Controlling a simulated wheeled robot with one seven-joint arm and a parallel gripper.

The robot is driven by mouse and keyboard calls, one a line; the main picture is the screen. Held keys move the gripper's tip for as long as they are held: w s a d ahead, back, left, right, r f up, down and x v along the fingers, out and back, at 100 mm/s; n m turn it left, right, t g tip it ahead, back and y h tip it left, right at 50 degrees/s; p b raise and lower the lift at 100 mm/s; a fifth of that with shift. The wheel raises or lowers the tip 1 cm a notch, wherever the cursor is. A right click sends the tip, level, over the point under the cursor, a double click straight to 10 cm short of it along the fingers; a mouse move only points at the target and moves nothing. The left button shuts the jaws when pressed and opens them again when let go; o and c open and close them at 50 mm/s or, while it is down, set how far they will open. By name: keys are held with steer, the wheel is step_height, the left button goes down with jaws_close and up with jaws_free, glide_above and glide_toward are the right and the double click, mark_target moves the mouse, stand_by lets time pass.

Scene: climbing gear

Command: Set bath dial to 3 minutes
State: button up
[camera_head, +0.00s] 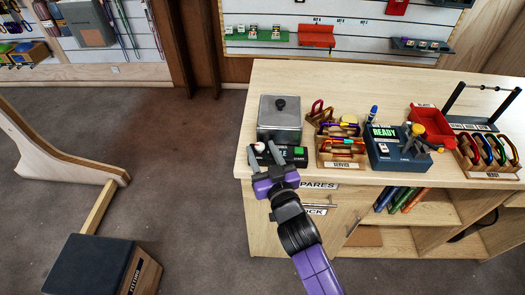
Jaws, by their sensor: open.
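A grey metal bath (279,119) with a black-knobbed lid stands at the left end of the wooden counter. At its front is a black control box (289,156) with a green patch at its right end and lettering partly hidden by my gripper. A small pale round knob (259,147), which looks like the dial, shows at the box's left end. My purple gripper (263,154) is open over the front of the box, its grey fingers on either side of the knob. I cannot tell if they touch it. The dial's setting is too small to read.
To the right on the counter (337,82) stand a wooden service box (341,160) with tools, a dark blue device (398,148) reading READY, a red bin (431,126) and a rack of carabiners (487,150). The counter behind is clear.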

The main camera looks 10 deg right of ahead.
jaws_close()
